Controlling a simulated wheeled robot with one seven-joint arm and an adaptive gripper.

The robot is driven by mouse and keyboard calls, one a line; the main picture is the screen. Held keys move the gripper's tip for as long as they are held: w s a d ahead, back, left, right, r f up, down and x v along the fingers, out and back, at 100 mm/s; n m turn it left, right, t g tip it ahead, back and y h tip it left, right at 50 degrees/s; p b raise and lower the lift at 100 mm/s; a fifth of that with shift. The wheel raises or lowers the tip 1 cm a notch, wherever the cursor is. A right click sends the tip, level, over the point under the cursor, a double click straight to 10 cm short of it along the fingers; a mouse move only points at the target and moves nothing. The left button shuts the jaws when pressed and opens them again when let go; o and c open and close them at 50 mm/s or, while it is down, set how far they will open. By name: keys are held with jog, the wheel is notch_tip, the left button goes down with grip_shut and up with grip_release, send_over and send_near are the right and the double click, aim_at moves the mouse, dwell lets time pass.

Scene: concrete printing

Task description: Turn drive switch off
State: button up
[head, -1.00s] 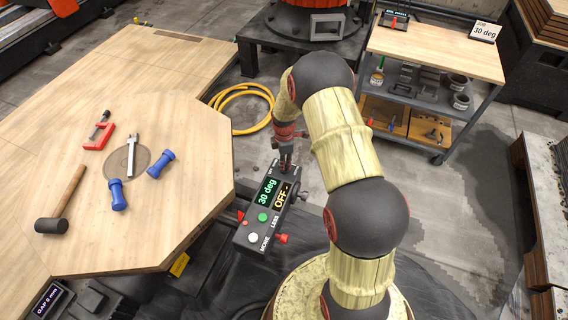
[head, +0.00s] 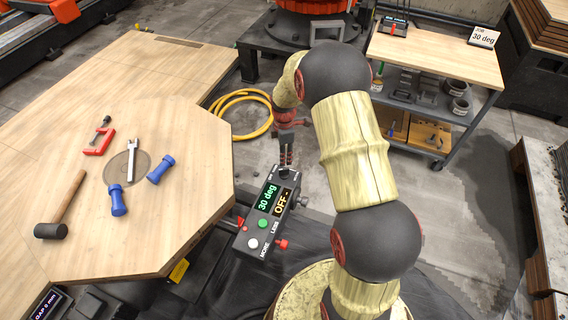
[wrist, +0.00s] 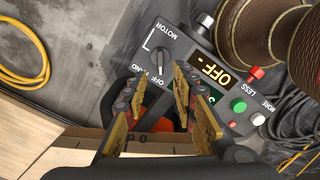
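A dark control box (head: 240,240) stands beside the octagonal table, with displays reading "30 deg" (head: 267,197) and "OFF -" (head: 282,202). In the wrist view, a black rotary switch (wrist: 158,60) with a white pointer line sits on the box face, among the labels MOTOR, OFF and HAND. The "OFF -" display also shows there (wrist: 217,71). My gripper (head: 286,163) is over the far end of the box, pointing down. In the wrist view its fingers (wrist: 155,92) are apart with nothing between them, below the switch in the picture. The switch is hard to make out in the head view.
Green (wrist: 238,106), white (wrist: 258,118) and red (wrist: 257,72) controls sit on the same box. The table (head: 200,150) holds a mallet, a red clamp, a wrench and blue-handled tools. A yellow hose (head: 240,95) lies on the floor. A cart (head: 440,60) stands behind.

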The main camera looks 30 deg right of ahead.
jog(key=shift+r, duration=1.55)
jog(key=s+a+m+g, duration=0.1)
jog(key=s+a+m, duration=0.1)
jog(key=s+m, duration=0.35)
jog(key=s+a+r+m+t, duration=0.2)
jog(key=s+a+r+m, duration=0.1)
jog(key=s+r, duration=0.4)
jog(key=s+a+r+m+t, duration=0.2)
jog(key=s+a+r, duration=0.4)
jog(key=r, duration=0.6)
jog(key=s+a+r+m+t, duration=0.2)
jog(key=s+a+r+m, duration=0.2)
jog(key=s+r, duration=0.5)
jog(key=shift+s+a+r+t, duration=0.2)
jog(key=shift+a+r+t, duration=0.1)
jog(key=shift+a+r, duration=0.4)
